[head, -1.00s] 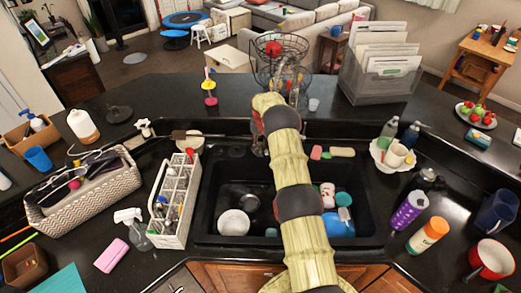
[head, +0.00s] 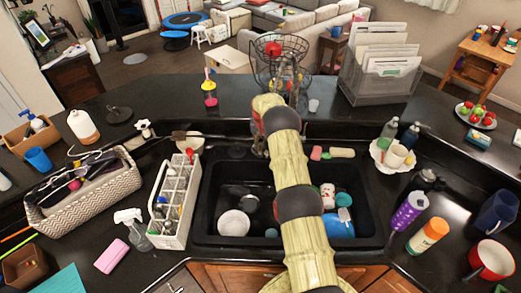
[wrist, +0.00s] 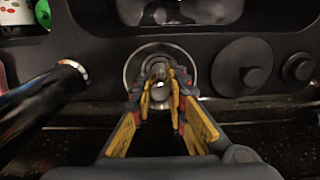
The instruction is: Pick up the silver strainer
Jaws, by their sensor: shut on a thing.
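The silver strainer (wrist: 160,49) shows in the wrist view as a round metal disc with a bright rim, beside the dark counter edge. My gripper (wrist: 160,88) is in front of it, with its yellow-padded fingers shut on its central part. The fingers cover the middle and lower part of the strainer. I cannot tell whether it is lifted off the surface. In the head view my arm hides the strainer and most of the gripper, near the back edge of the sink.
The black double sink (head: 210,205) holds a white bowl (head: 234,223) and several other items. A white bottle caddy (head: 174,205) stands left of it. In the wrist view a dark, shiny tube (wrist: 45,98) lies close on the left, and two round black caps (wrist: 247,66) are on the right.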

